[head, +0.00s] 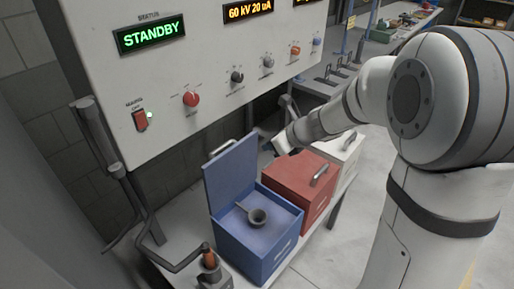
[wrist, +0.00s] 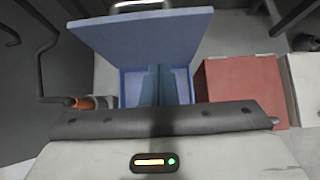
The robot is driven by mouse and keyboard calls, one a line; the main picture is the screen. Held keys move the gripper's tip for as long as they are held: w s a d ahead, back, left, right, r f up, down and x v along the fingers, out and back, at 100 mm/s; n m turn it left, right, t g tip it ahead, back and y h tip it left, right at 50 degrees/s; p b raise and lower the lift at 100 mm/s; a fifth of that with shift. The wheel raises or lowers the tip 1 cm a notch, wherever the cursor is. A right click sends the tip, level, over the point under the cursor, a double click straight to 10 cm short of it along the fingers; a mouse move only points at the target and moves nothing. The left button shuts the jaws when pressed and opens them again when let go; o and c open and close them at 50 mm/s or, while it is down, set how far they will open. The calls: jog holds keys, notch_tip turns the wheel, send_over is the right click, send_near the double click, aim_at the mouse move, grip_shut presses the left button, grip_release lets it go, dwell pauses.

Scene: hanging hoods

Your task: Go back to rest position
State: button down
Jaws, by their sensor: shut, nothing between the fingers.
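My arm reaches in from the right in the head view, bent at the elbow. My gripper (head: 280,145) is at its far end, above and behind the red box and right of the blue box's raised lid. In the wrist view the two dark fingers of my gripper (wrist: 155,86) are together and empty, seen against the open blue box.
The blue box (head: 252,250) stands open, lid up, with a small dark cup-like object (head: 257,216) inside. A closed red box (head: 300,178) and white box (head: 343,152) stand right of it. A control panel (head: 180,100) reading STANDBY hangs above. Floor right is open.

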jog(key=s+d+r+n+h, duration=0.1)
jog(key=s+d+n, duration=0.3)
jog(key=s+n, duration=0.4)
jog(key=s+d+r+n+g+h, duration=0.1)
jog(key=s+d+n+h, duration=0.2)
jog(key=s+n, duration=0.6)
jog(key=s+d+r+n+g+h, duration=0.1)
jog(key=s+d+r+n+h, duration=0.1)
jog(key=s+d+n, duration=0.4)
jog(key=s+n+h, duration=0.1)
jog(key=s+n, duration=0.1)
jog(key=shift+s+n, duration=0.25)
jog(key=shift+n, duration=0.15)
